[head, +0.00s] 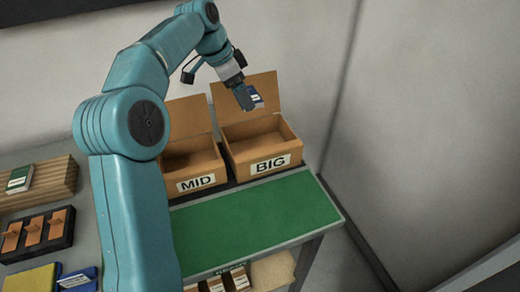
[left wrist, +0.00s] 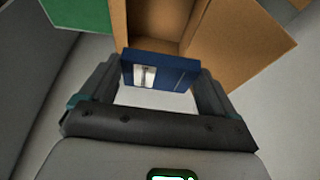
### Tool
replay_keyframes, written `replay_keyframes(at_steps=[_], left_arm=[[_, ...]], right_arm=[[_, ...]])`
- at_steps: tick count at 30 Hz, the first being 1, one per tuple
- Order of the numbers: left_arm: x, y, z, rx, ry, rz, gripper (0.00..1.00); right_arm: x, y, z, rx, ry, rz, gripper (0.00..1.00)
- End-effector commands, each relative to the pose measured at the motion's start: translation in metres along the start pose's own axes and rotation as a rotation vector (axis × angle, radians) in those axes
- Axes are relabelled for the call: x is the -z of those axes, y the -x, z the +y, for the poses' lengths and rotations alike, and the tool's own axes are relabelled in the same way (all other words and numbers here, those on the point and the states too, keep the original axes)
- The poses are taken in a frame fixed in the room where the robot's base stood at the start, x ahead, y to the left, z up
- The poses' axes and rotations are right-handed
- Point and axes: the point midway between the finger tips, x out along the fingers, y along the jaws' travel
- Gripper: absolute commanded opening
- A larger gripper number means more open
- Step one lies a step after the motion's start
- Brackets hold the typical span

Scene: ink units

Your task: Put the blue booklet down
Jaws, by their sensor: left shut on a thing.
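My left gripper (head: 243,92) is shut on the blue booklet (head: 254,95) and holds it in the air above the open box marked BIG (head: 233,156). In the left wrist view the blue booklet (left wrist: 160,72), with a white label, sits between the two fingers of my left gripper (left wrist: 158,85). The BIG box (left wrist: 123,25) opens just beyond it. In the head view the BIG box looks empty where its inside shows. My right gripper is in neither view.
An open box marked MID (head: 205,166) stands left of the BIG box. A green mat (head: 255,225) in front is clear. At left are a green booklet (head: 19,178) on a wooden block, a black tray (head: 65,240) with orange-brown pieces, and a yellow item (head: 32,279) beside another blue item (head: 78,280).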

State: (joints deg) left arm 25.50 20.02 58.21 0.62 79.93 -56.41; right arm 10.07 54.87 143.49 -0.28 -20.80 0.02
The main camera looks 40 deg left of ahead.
Motion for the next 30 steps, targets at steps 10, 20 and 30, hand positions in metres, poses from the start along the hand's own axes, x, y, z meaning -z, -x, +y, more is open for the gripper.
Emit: replay_keyframes(at_steps=[10,20,30], left_arm=[[-0.037,-0.081,0.001,-0.004,0.002,-0.004,0.59],[-0.06,-0.141,-0.002,-0.001,0.001,-0.001,0.59],[-0.075,-0.182,-0.003,0.0,0.0,-0.001,0.59]], right_arm=[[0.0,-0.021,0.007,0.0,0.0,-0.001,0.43],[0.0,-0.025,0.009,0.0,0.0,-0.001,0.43],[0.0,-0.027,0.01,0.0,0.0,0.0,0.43]])
